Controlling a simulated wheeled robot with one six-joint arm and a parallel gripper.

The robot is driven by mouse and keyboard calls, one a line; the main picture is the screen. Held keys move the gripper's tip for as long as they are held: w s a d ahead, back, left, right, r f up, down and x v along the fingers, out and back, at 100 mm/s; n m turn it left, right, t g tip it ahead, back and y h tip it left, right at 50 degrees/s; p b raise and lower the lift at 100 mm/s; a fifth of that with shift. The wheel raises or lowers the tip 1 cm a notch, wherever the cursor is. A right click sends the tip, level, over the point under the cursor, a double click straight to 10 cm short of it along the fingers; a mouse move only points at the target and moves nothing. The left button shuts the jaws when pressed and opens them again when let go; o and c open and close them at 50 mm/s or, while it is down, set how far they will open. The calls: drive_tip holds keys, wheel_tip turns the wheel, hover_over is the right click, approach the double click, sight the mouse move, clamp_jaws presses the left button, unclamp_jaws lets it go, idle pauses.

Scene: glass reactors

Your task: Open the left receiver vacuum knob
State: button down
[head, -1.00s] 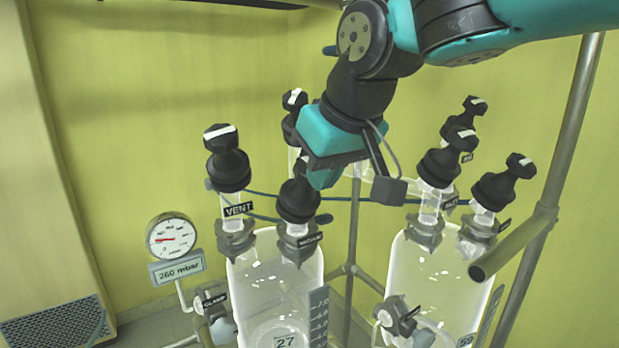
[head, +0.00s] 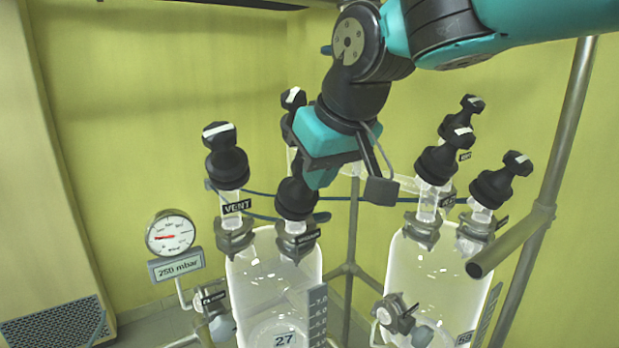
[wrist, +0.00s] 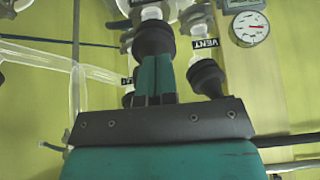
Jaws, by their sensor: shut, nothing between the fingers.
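The left receiver (head: 265,285) is a clear glass vessel with "27" on it. Its vacuum knob (head: 296,200) is the black knob at its front right neck, above a small label that seems to read vacuum. My gripper (head: 318,180) is at the top of this knob and hides its upper end, so its handle mark cannot be seen. In the wrist view my teal fingers are together, their tips against or just in front of the black knob (wrist: 152,38). Whether they touch it is unclear.
The VENT knob (head: 225,160) stands close on the left. Another black knob (head: 292,112) stands behind my gripper. A gauge (head: 170,234) with a display of about 250 mbar is at left. The right receiver (head: 430,270) with several knobs and a metal frame (head: 545,210) are at right.

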drive_tip(key=shift+w+d+f, duration=0.15)
drive_tip(key=shift+d+f, duration=0.1)
drive_tip(key=shift+f, duration=0.4)
drive_tip(key=shift+w+d+r, duration=0.1)
drive_tip(key=shift+w+d, duration=0.3)
drive_tip(key=shift+d, duration=0.2)
drive_tip(key=shift+w+d, duration=0.4)
drive_tip(key=shift+d, duration=0.15)
drive_tip(key=shift+d+f+b, duration=0.2)
drive_tip(key=shift+f+b, duration=0.05)
drive_tip(key=shift+b, duration=0.1)
drive_tip(key=shift+s, duration=0.1)
drive_tip(key=p+v, duration=0.3)
drive_tip(key=v, duration=0.3)
drive_tip(key=shift+r, duration=0.25)
